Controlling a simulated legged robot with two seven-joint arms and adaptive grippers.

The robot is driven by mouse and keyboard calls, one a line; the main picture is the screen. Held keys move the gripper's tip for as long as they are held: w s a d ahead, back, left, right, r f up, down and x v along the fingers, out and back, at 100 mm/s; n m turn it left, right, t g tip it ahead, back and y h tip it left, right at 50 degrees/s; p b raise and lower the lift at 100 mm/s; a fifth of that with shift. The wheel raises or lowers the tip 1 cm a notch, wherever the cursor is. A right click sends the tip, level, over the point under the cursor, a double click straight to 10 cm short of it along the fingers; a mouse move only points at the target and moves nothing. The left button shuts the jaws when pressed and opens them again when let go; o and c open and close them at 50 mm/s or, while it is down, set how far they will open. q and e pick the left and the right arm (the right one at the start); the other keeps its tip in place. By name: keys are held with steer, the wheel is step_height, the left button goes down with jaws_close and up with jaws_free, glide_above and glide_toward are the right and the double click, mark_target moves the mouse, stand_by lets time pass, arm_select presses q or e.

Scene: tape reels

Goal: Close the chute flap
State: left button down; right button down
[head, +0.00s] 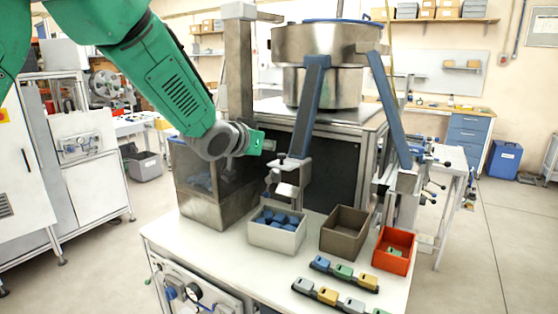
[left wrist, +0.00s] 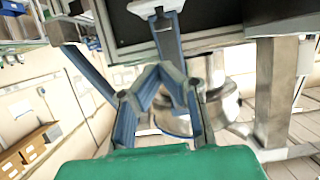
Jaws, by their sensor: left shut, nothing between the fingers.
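The left blue chute (head: 311,95) slopes down from the metal bowl feeder and ends in a pale bracket (head: 290,163). A small metal flap (head: 286,190) appears to hang tilted below that bracket; its exact position is hard to tell. My right gripper is out of view.
A second blue chute (head: 388,108) stands to the right. On the white table (head: 185,240) are a grey box (head: 279,240) of blue parts, a brown box (head: 340,242), an orange box (head: 394,262) and coloured blocks on rails. A clear-walled bin (head: 205,207) stands below my gripper.

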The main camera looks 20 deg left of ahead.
mark_target(284, 157)
arm_select(q)
steer(key=w+f, duration=0.3)
steer(key=w+f+p, duration=0.1)
steer(key=w, duration=0.1)
steer(key=shift+w+d+f, duration=0.1)
steer(key=shift+d+f, duration=0.2)
steer(key=shift+d, duration=0.1)
steer(key=shift+s+f, duration=0.25)
steer(key=shift+f, duration=0.55)
